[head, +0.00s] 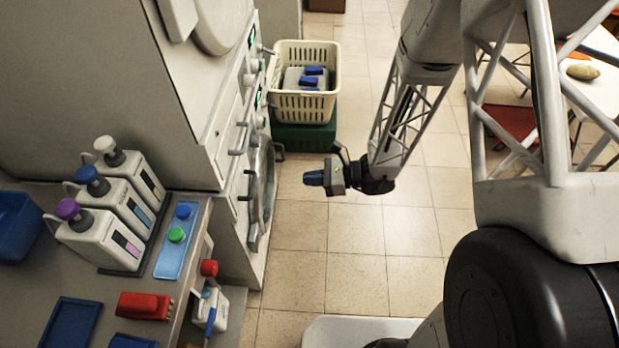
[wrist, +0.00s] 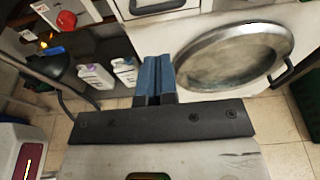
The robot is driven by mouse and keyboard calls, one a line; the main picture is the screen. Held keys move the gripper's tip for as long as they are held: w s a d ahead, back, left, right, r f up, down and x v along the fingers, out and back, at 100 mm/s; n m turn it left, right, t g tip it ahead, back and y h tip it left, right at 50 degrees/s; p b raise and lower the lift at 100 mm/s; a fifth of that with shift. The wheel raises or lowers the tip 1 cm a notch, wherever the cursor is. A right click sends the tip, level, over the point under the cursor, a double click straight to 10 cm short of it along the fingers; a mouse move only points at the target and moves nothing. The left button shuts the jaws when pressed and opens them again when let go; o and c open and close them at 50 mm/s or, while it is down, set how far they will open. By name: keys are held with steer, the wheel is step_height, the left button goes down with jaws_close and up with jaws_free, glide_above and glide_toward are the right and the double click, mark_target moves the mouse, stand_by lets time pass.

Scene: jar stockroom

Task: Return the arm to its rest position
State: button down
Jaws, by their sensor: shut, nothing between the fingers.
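My gripper (head: 314,178) hangs in the open space over the tiled floor, to the right of the machine with the round door. Its blue fingers are together with nothing between them. In the wrist view the shut fingers (wrist: 154,78) point toward the machine front, left of the round metal door (wrist: 232,55). The gripper looks clear of the machine, the counter and the basket. My arm reaches down to it from the upper right in the head view.
A cream basket (head: 304,108) with blue-capped items stands on a green crate (head: 300,137) behind the gripper. A counter (head: 35,285) at left holds several pump bottles and a red item (head: 144,305). Door handles stick out from the machine. The floor (head: 410,240) right of the gripper is clear.

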stand_by(0.4)
steer(key=s+d+r+n+t+h, duration=0.1)
steer(key=s+d+r+n+h, duration=0.4)
steer(key=r, duration=0.6)
steer(key=s+d+r+n+t+h, duration=0.1)
steer(key=s+d+r+n+h, duration=0.4)
steer(key=s+d+r+n, duration=0.2)
steer(key=s+d+r+n+h, duration=0.5)
steer(key=d+r, duration=0.4)
steer(key=r, duration=0.7)
steer(key=shift+s+d+n+t+h, duration=0.35)
steer(key=shift+s+n+t+h, duration=0.05)
steer(key=shift+s, duration=0.5)
stand_by(0.5)
